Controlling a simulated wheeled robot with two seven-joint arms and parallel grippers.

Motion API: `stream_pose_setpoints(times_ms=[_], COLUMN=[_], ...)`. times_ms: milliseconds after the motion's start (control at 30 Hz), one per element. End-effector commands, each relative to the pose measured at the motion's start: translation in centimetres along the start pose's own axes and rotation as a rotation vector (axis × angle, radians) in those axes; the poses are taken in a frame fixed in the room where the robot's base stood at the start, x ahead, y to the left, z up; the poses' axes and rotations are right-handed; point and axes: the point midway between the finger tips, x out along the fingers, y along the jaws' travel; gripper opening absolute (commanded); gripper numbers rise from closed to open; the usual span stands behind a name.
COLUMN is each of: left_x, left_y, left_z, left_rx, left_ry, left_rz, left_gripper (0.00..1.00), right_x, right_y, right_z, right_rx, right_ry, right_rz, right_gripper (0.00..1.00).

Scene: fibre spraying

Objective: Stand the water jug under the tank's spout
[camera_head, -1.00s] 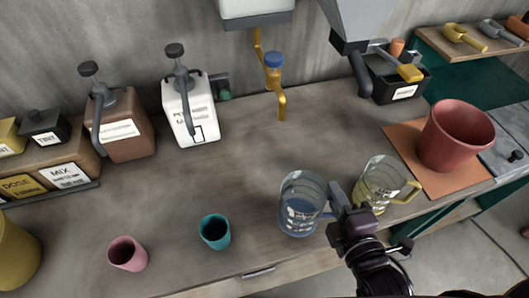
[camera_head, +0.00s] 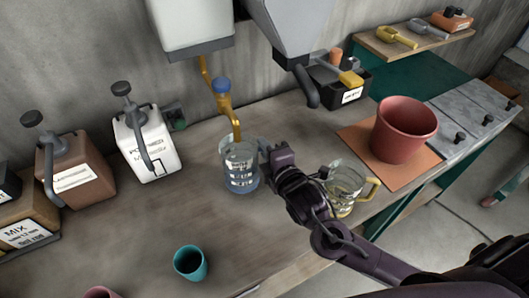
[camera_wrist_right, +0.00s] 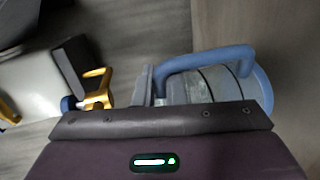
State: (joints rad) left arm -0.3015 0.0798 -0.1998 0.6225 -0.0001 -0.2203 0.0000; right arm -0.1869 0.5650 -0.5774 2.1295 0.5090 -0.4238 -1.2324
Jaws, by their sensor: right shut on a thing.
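The water jug (camera_head: 241,167) is clear with a blue tint and stands upright below the tank's brass spout (camera_head: 235,128). The spout's end overlaps the jug's back rim in the head view. I cannot tell whether the jug's base touches the bench. The white tank (camera_head: 190,27) hangs on the wall above, with a blue tap knob (camera_head: 221,85). My right gripper (camera_head: 268,158) is shut on the jug's handle from the right. In the right wrist view the blue handle (camera_wrist_right: 205,58) shows beyond the gripper housing, which hides the fingertips. My left gripper is not in view.
A yellow-handled jug (camera_head: 343,186) stands close to my right wrist. A red pot (camera_head: 404,130) sits on an orange mat (camera_head: 358,136). A grey hopper chute (camera_head: 307,88) hangs to the right of the spout. A white pump container (camera_head: 148,145) and teal cup (camera_head: 190,263) are left.

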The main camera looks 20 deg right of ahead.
Motion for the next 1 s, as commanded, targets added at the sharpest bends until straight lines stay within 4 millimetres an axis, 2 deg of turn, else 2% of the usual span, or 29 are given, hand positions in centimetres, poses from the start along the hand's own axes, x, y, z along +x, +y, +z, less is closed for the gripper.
stream_pose_setpoints(times_ms=[67, 300, 700, 733, 867, 1000], left_x=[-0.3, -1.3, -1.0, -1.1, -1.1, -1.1], left_y=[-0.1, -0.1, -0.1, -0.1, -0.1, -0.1], left_z=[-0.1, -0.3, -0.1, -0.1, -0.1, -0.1], left_rx=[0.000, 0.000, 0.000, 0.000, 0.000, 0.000], left_ry=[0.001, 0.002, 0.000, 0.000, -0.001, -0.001], left_rz=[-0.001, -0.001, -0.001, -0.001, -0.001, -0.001], left_gripper=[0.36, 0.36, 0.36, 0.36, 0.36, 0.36], right_x=[0.3, 0.8, 0.9, 0.9, 0.9, 0.9], right_y=[-0.2, -3.1, -3.8, -3.8, -3.8, -3.7], right_z=[0.0, 0.2, 0.2, 0.2, 0.2, 0.2], right_rx=[0.001, 0.001, 0.001, 0.001, 0.001, 0.001], right_ry=[0.000, -0.001, 0.000, 0.000, 0.001, 0.001], right_rz=[-0.001, -0.002, 0.000, -0.001, -0.001, -0.001], right_gripper=[0.00, 0.00, 0.00, 0.14, 0.31, 0.32])
